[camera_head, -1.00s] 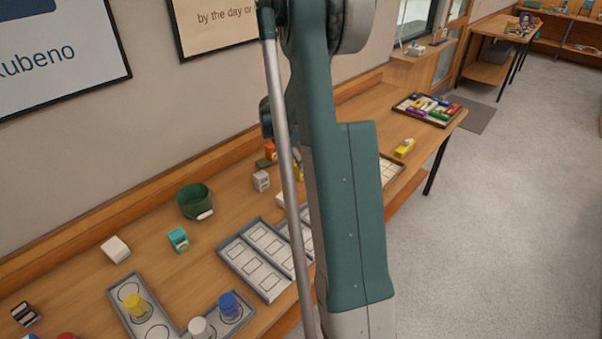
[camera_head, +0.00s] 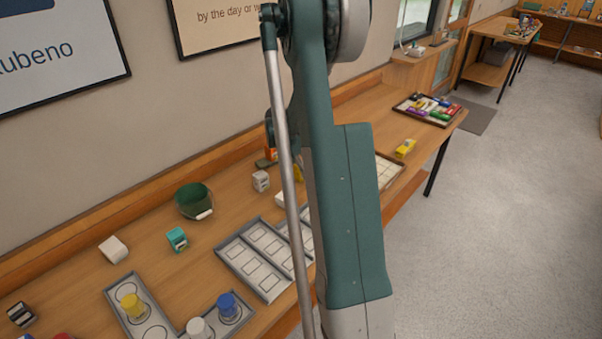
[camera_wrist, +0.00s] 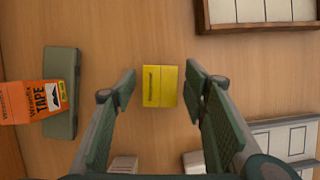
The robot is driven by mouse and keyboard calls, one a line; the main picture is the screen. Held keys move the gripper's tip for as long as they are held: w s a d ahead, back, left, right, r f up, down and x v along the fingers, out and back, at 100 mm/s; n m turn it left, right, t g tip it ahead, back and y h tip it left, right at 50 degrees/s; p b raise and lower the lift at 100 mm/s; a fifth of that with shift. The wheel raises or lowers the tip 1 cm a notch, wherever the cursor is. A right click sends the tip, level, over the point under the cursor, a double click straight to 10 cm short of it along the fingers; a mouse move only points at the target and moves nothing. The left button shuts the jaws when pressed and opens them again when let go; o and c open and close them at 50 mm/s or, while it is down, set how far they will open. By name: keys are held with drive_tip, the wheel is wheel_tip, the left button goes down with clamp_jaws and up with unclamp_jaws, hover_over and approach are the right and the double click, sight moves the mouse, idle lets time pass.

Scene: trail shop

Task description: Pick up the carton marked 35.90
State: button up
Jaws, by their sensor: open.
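No marking of 35.90 is readable in either view, so I cannot tell which carton bears it. In the wrist view a yellow carton (camera_wrist: 160,86) with small dark print lies on the wooden table, between the fingertips as pictured. My gripper (camera_wrist: 160,82) is open and empty, above the table; its height over the carton is hard to judge. Other small cartons in the head view are a white-grey one (camera_head: 261,181), a teal one (camera_head: 177,239), a white one (camera_head: 113,249) and a yellow one (camera_head: 404,148). My arm hides the gripper there.
An orange tape box (camera_wrist: 28,101) and a grey-green block (camera_wrist: 61,92) lie left of the gripper. A wood-rimmed tray (camera_wrist: 202,18) is at upper right. Grey trays (camera_head: 236,262), a green bucket (camera_head: 194,201) and a tray of colourful items (camera_head: 399,103) stand along the table.

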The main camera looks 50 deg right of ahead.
drive_tip(key=c, duration=1)
drive_tip(key=shift+r, duration=0.15)
wheel_tip(320, 180, up, 10)
drive_tip(key=shift+f+p, duration=0.1)
drive_tip(key=shift+p, duration=0.95)
